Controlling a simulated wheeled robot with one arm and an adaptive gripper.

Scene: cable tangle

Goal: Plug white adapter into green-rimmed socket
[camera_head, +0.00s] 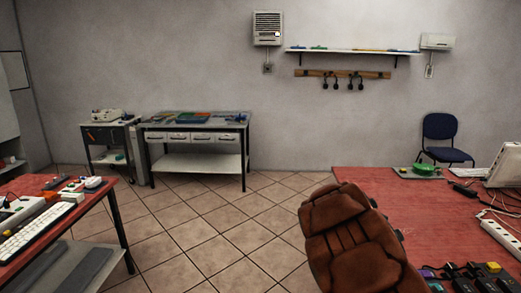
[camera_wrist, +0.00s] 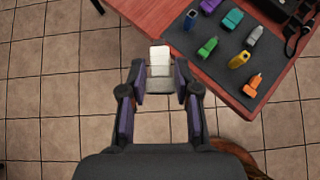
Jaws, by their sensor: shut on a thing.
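In the wrist view my gripper (camera_wrist: 160,83) is shut on a small white block (camera_wrist: 160,56), which looks like the white adapter. It sticks out past the fingertips, over the tiled floor and close to the red table's edge. My gripper does not show in the head view. I cannot make out a green-rimmed socket for certain in either view. A white power strip (camera_head: 502,237) lies at the right of the right red table in the head view.
The wrist view shows a dark mat (camera_wrist: 262,90) with several coloured connectors on the red table (camera_wrist: 165,13). In the head view, a brown chair (camera_head: 352,240) stands against the right red table (camera_head: 420,210). A left red table (camera_head: 75,222) holds a keyboard (camera_head: 32,232). Tiled floor lies free between them.

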